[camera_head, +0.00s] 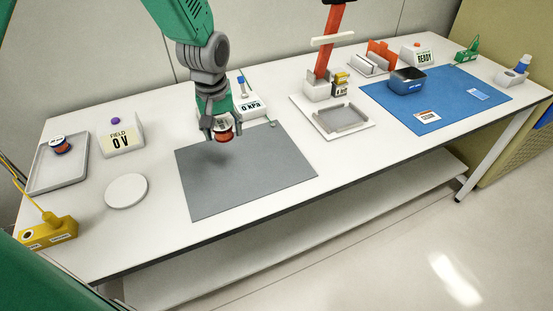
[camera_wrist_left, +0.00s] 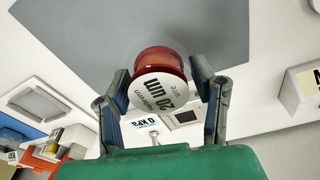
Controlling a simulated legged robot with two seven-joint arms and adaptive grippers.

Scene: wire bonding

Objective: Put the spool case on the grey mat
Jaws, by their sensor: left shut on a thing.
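The spool case (camera_head: 224,135) is a round red case with a white label on its face. My left gripper (camera_head: 222,126) is shut on it, one finger on each side, and holds it over the back part of the grey mat (camera_head: 245,180). My right gripper is not in view.
A grey tray (camera_head: 74,172) with a small spool (camera_head: 60,145), a white "FIELD 0 V" box (camera_head: 121,138) and a white disc (camera_head: 126,191) stand left of the mat. A kPa gauge box (camera_head: 248,103) stands behind it. A blue mat (camera_head: 455,103) lies right. Most of the grey mat is bare.

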